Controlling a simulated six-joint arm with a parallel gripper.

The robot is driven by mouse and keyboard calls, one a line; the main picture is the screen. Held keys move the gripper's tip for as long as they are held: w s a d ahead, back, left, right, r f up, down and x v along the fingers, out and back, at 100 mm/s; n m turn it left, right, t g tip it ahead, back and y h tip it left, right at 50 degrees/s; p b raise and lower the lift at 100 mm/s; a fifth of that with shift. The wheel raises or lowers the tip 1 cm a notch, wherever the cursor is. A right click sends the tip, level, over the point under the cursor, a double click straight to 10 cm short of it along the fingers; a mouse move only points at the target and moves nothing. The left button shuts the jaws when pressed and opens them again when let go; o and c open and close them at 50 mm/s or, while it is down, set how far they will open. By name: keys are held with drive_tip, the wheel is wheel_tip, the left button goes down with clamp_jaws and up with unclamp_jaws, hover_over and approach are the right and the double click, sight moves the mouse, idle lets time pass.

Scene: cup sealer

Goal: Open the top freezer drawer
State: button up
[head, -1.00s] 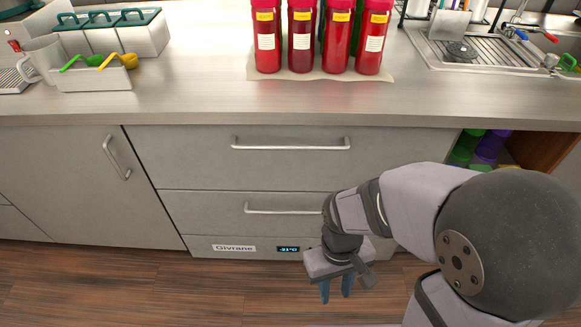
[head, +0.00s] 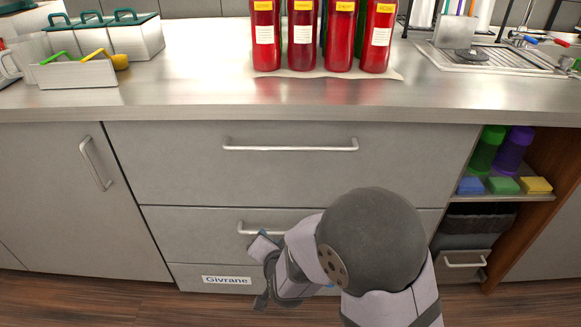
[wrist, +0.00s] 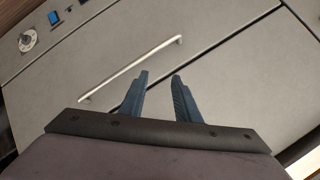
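The freezer under the counter has a wide upper drawer (head: 290,180) with a long horizontal bar handle (head: 290,147). A shallower lower drawer (head: 180,232) with its own handle (head: 255,229) sits below it. Both drawers are closed. My gripper (head: 262,238) is low in front of the lower drawer, near that drawer's handle, and my arm hides much of it. In the wrist view my gripper (wrist: 160,77) has two blue fingers apart with nothing between them. A bar handle (wrist: 120,75), apparently the lower one, crosses just beyond the fingertips; contact cannot be told.
Red bottles (head: 303,40) stand on the counter (head: 180,95) above the drawers. A cabinet door (head: 60,190) is to the left. An open shelf (head: 510,196) with sponges and bottles is to the right. The wooden floor (head: 110,305) in front is clear at left.

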drive_tip(key=w+d+r+m+t+h, duration=0.15)
drive_tip(key=w+r+m+t, duration=0.25)
drive_tip(key=r, duration=0.4)
drive_tip(key=m+t+h, duration=0.1)
drive_tip(key=m+t, duration=0.4)
drive_tip(key=m, duration=0.2)
approach(291, 149)
drive_tip(key=w, duration=0.3)
drive_tip(key=shift+w+a+m, duration=0.1)
drive_tip(key=shift+w+m, duration=0.05)
drive_tip(key=shift+m, duration=0.15)
drive_tip(key=shift+w+r+p, duration=0.1)
drive_tip(key=shift+w+r, duration=0.1)
drive_tip(key=shift+w, duration=1)
drive_tip(key=shift+w+r+p, duration=0.15)
drive_tip(key=shift+w+r, duration=0.05)
drive_tip(key=shift+w, duration=1)
drive_tip(key=shift+w+r+p, duration=0.1)
drive_tip(key=shift+w+r, duration=0.15)
drive_tip(key=shift+w, duration=0.95)
clamp_jaws()
